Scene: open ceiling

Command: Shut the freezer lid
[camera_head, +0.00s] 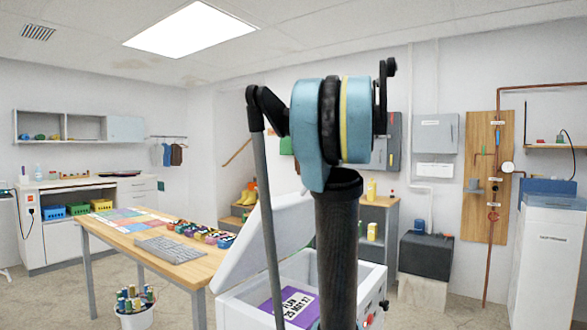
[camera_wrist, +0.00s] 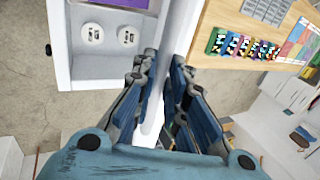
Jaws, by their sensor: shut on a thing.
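The white chest freezer (camera_head: 371,283) stands in front of me. Its lid (camera_head: 258,238) is raised and tilted back to the left. A purple packet (camera_head: 294,300) with a white label lies inside, and it shows partly at the top of the wrist view (camera_wrist: 131,3). In the wrist view the freezer's rim (camera_wrist: 60,45) is at left and the lid (camera_wrist: 181,30) runs as a white panel down to my fingers. My gripper (camera_wrist: 163,82) is shut on the lid's edge. In the head view my own arm hides the gripper and part of the freezer.
A wooden table (camera_head: 182,262) with a keyboard-like grey panel and colourful items stands close left of the lid. A white bucket (camera_head: 136,315) of bottles is under its front. A dark box (camera_head: 426,256) and shelves stand behind the freezer. Floor shows at the right.

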